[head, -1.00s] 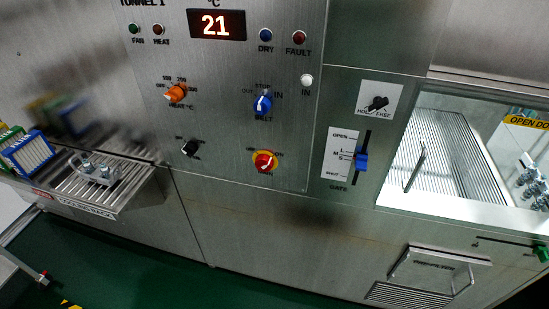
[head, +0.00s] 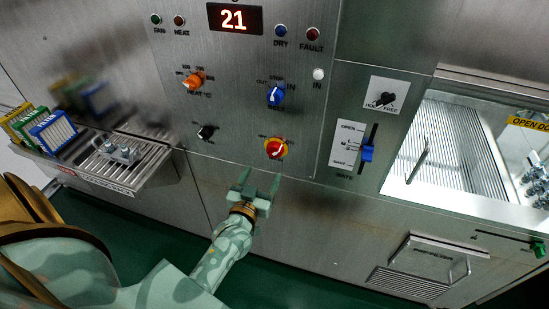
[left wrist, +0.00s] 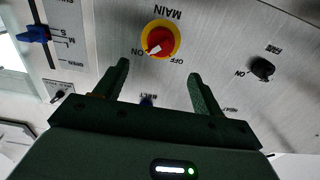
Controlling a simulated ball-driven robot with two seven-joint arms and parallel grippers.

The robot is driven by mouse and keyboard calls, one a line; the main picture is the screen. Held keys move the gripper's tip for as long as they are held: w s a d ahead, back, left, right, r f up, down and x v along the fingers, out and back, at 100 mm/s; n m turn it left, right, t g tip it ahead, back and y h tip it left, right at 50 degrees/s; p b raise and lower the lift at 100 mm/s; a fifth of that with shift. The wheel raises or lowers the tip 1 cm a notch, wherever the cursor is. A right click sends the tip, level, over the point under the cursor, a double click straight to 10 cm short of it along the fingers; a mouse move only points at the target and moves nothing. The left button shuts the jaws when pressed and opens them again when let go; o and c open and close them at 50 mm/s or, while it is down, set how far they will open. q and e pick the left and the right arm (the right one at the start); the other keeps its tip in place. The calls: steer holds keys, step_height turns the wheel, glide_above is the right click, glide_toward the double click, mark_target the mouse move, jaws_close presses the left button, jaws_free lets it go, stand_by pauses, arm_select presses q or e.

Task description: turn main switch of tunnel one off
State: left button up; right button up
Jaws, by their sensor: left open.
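The main switch (head: 275,148) is a red knob on a yellow ring, low on the TUNNEL 1 steel panel (head: 232,125). In the left wrist view, which shows the panel upside down, the main switch (left wrist: 160,40) has a white pointer aimed toward the ON mark, with OFF printed beside it. My left gripper (head: 260,180) is open and empty, just below the switch in the head view. In the left wrist view the gripper's fingers (left wrist: 158,72) are spread wide, with the switch beyond their tips and apart from them. My right gripper is not in view.
Near the switch are a black knob (head: 206,132), a blue belt knob (head: 276,96) and an orange heat knob (head: 193,81). A blue gate slider (head: 367,153) is to the right.

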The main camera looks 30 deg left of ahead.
mark_target(273, 153)
arm_select(q)
steer(key=b+x, duration=0.4)
steer(key=x, duration=0.5)
steer(key=shift+f, duration=0.2)
steer(key=shift+w+a+r, duration=0.1)
steer(key=shift+w+r, duration=0.05)
steer(key=shift+w, duration=0.35)
steer(key=c, duration=1)
